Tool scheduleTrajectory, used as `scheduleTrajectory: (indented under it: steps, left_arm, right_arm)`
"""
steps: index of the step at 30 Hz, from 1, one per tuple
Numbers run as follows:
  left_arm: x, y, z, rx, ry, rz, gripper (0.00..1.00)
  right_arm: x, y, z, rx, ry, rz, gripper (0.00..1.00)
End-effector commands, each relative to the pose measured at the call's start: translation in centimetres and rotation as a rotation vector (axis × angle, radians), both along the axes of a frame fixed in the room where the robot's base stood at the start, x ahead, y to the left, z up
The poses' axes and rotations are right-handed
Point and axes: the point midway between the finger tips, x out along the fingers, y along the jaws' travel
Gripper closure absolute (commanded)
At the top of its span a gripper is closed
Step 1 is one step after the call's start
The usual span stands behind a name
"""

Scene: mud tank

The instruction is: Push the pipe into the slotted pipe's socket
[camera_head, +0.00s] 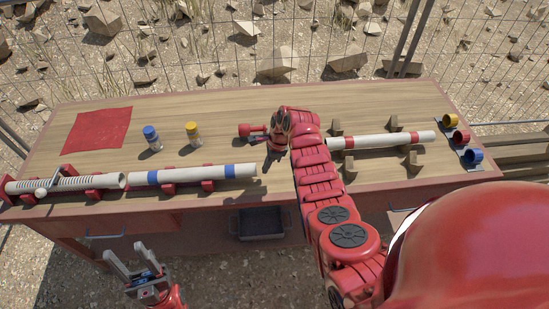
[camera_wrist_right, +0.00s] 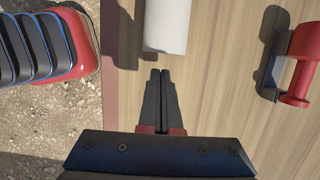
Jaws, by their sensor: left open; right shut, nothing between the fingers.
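The slotted pipe (camera_head: 75,183), pale with dark slots, lies in red cradles at the table's left front. The pipe (camera_head: 190,175), white with two blue bands, lies in line with it on red cradles. My left gripper (camera_head: 132,262) is open, low in front of the table.
A red fitting (camera_head: 252,130) stands behind my right gripper. Blue-capped (camera_head: 151,137) and yellow-capped (camera_head: 193,134) bottles and a red cloth (camera_head: 97,130) are at the back left. A red-banded pipe (camera_head: 380,140) rests on wooden blocks at right, near coloured rings (camera_head: 461,136).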

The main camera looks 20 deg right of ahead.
Motion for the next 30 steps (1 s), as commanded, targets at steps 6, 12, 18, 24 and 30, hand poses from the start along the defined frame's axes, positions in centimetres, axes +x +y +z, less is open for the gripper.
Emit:
scheduleTrajectory:
  steps: [6, 12, 18, 24, 30]
  left_arm:
    - [0.0, 0.0, 0.8, 0.000, 0.000, 0.000, 0.50]
    - [0.0, 0.0, 0.8, 0.000, 0.001, 0.000, 0.50]
    - [0.0, 0.0, 0.8, 0.000, 0.001, 0.000, 0.50]
    - [0.0, 0.0, 1.5, 0.000, 0.001, 0.000, 0.50]
    - [0.0, 0.0, 1.0, 0.000, 0.001, 0.000, 0.50]
  right_arm:
    - [0.6, 1.4, 0.2, -0.001, -0.003, -0.003, 1.00]
    - [0.6, 1.6, 0.1, -0.002, -0.003, -0.003, 1.00]
    - [0.6, 1.7, 0.1, -0.001, -0.002, -0.003, 1.00]
    - [1.5, 4.8, 0.3, 0.003, -0.001, 0.001, 1.00]
    - [2.4, 7.8, 0.0, 0.002, -0.001, -0.002, 1.00]
